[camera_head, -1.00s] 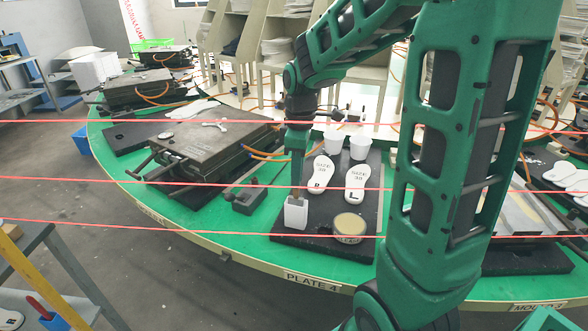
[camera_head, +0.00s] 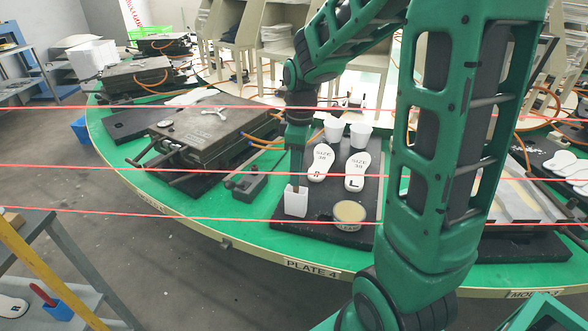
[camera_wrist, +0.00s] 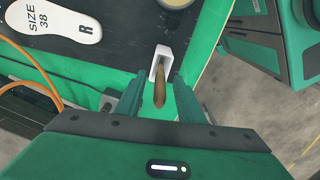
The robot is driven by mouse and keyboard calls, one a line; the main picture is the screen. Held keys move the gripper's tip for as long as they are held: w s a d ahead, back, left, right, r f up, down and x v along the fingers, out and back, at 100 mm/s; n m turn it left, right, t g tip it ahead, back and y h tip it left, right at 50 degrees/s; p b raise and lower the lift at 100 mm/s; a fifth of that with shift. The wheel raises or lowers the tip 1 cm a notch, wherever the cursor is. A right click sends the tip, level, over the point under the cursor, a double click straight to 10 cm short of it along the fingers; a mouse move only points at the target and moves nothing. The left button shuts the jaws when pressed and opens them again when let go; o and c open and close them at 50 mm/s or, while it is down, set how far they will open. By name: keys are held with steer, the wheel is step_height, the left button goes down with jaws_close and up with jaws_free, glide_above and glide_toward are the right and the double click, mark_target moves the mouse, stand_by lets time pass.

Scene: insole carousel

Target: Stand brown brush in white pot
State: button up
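The white pot (camera_head: 296,203) is a small square container near the front left of the black plate. In the wrist view the white pot (camera_wrist: 164,51) has the brown brush (camera_wrist: 160,88) in its opening, handle end towards me. My gripper (camera_head: 296,181) is directly above the pot in the head view. In the wrist view my gripper (camera_wrist: 158,92) has its fingers spread on either side of the brush handle, with gaps visible. The brush's lower end is hidden inside the pot.
A round tin (camera_head: 348,215), two white insoles (camera_head: 320,162) and two white cups (camera_head: 334,129) share the black plate (camera_head: 318,236). A dark mould (camera_head: 215,130) lies left on the green carousel. Red lines cross the head view.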

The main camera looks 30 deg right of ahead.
step_height(320, 180, up, 10)
steer(key=shift+d+r, duration=0.15)
steer(key=shift+s+r, duration=0.1)
steer(key=shift+r, duration=0.1)
stand_by(0.4)
stand_by(0.4)
